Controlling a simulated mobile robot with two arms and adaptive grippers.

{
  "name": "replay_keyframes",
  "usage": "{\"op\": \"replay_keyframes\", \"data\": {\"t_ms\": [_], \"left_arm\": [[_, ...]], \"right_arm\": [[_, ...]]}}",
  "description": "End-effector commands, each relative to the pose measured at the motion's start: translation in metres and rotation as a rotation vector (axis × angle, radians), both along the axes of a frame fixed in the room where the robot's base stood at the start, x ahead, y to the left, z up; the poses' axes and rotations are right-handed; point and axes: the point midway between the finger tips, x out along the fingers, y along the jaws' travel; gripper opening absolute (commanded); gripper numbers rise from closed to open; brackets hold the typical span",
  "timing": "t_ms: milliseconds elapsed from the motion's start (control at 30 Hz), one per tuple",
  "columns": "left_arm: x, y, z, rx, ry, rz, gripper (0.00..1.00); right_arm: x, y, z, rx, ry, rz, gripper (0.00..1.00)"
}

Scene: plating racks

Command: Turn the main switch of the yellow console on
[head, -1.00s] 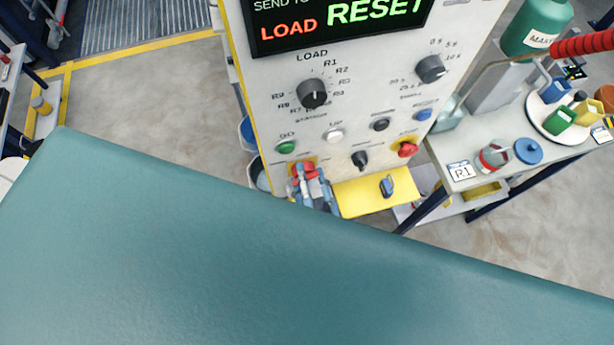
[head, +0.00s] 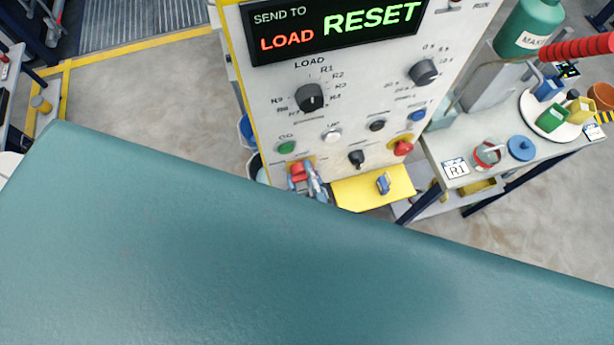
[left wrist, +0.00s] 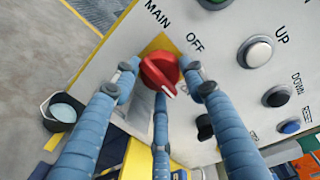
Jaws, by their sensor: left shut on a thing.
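The main switch is a red knob on a yellow plate (left wrist: 158,44) at the lower left of the console's pale front panel (head: 355,115). The knob (left wrist: 158,70) shows between my left fingers in the left wrist view, and also in the head view (head: 297,170). "MAIN" and "OFF" are printed beside it. A white mark sits on the knob's lower edge in the left wrist view. My left gripper (left wrist: 160,82) has its blue fingers around the knob and is shut on it. My right gripper is not in view.
A green button (head: 286,147), a white button (head: 331,136) and a second red knob (head: 403,148) are on the same panel. A yellow shelf (head: 355,192) juts out below. A side table (head: 455,150) with containers stands right. A teal surface fills the foreground.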

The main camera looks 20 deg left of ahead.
Motion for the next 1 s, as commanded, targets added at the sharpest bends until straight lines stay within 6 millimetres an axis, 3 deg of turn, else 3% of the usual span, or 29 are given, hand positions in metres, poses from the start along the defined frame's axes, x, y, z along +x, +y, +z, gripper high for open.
{"op": "replay_keyframes", "data": {"t_ms": [33,300,333,400,767,1000], "left_arm": [[0.003,0.002,0.008,0.015,-0.012,0.004,0.16],[0.003,0.002,0.008,0.015,-0.014,0.006,0.16],[0.003,0.002,0.008,0.015,-0.014,0.007,0.46],[0.003,0.002,0.008,0.015,-0.014,0.008,0.58],[0.001,0.001,0.003,-0.007,-0.019,0.003,0.58],[0.000,0.002,0.000,-0.208,-0.151,0.002,0.58]], "right_arm": [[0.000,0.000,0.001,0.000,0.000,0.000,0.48],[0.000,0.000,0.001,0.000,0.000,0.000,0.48],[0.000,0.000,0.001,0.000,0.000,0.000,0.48],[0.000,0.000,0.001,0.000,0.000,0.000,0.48],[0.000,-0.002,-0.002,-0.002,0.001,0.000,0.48],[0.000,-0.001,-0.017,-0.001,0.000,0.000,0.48]]}}
